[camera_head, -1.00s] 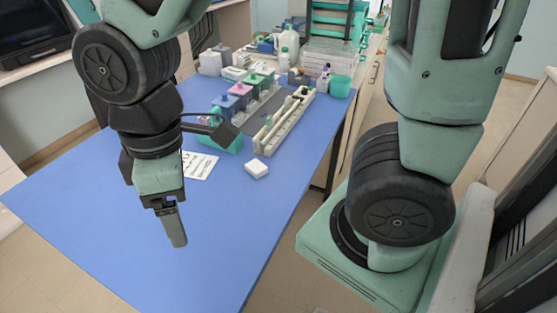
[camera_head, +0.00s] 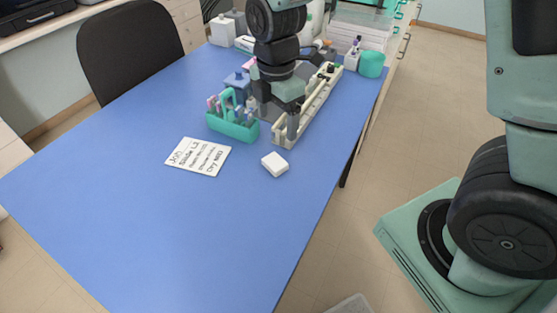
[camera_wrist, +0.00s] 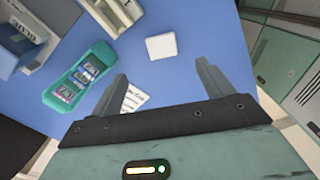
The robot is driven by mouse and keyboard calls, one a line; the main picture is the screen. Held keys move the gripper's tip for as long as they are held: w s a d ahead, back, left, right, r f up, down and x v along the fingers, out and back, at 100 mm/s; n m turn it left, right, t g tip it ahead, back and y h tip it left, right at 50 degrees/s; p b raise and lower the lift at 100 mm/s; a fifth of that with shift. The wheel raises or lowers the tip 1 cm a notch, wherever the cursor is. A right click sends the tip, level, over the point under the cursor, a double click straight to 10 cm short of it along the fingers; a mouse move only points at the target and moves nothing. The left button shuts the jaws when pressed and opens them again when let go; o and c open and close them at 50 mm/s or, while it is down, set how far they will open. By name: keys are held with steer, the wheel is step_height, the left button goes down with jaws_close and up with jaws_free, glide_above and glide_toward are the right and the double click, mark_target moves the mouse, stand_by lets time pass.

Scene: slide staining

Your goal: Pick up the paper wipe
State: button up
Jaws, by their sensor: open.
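The paper wipe appears to be the small white folded square (camera_head: 274,164) lying flat on the blue table, right of a handwritten card. It also shows in the wrist view as a white square (camera_wrist: 162,47), beyond and between my fingertips. My gripper (camera_head: 293,128) is above the table, behind the wipe in the head view, close to the long cream rack. In the wrist view my gripper (camera_wrist: 162,72) has its two fingers wide apart with nothing between them. The wipe is apart from the fingers.
A teal caddy (camera_head: 233,124) with slides or tubes stands left of my gripper. The cream rack (camera_head: 318,105) lies to its right. The handwritten card (camera_head: 198,157) lies left of the wipe. The blue table's front part (camera_head: 170,230) is clear.

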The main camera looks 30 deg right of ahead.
glide_above(275, 162)
steer(key=f, duration=0.6)
steer(key=shift+w+d+f+p, duration=0.25)
steer(key=shift+d+f+p, duration=0.05)
steer(key=shift+f+p, duration=0.05)
steer(key=f, duration=0.2)
steer(key=f+p, duration=0.1)
steer(key=f, duration=0.1)
steer(key=shift+s+a+f, duration=0.1)
steer(key=shift+s+a, duration=0.1)
steer(key=shift+a, duration=0.1)
steer(key=shift+f, duration=0.6)
steer(key=c, duration=1.1)
steer(key=shift+c, duration=0.2)
step_height(275, 162, up, 10)
steer(key=shift+b, duration=0.45)
steer(key=shift+o, duration=0.6)
